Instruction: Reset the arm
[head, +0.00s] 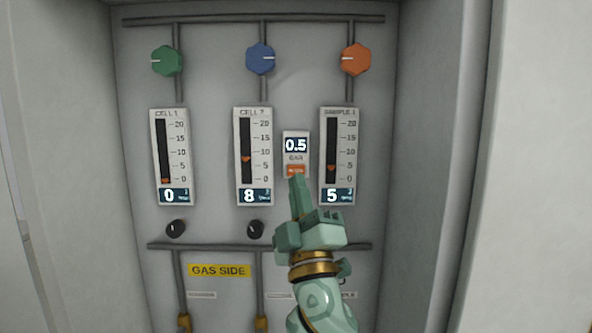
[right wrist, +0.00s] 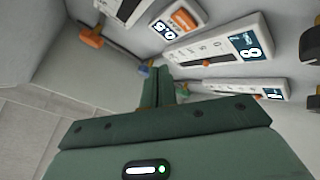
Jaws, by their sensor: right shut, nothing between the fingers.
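My right gripper (head: 296,182) is shut and empty, with its fingers pointing up. In the head view its tips are just below the orange button of the 0.5 BAR display (head: 296,145); I cannot tell whether they touch. The right wrist view also shows the shut fingers (right wrist: 157,80), with the display (right wrist: 178,20) up and to the right of them. My right arm (head: 322,300) comes in from the bottom and hides part of the lower panel. My left gripper is not in view.
The grey panel (head: 205,90) has a green knob (head: 167,61), a blue knob (head: 260,58) and an orange knob (head: 355,59). Gauges read 0 (head: 172,155), 8 (head: 254,155) and 5 (head: 340,155). Below are black knobs (head: 176,229) and a GAS SIDE label (head: 219,271). Side walls enclose the recess.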

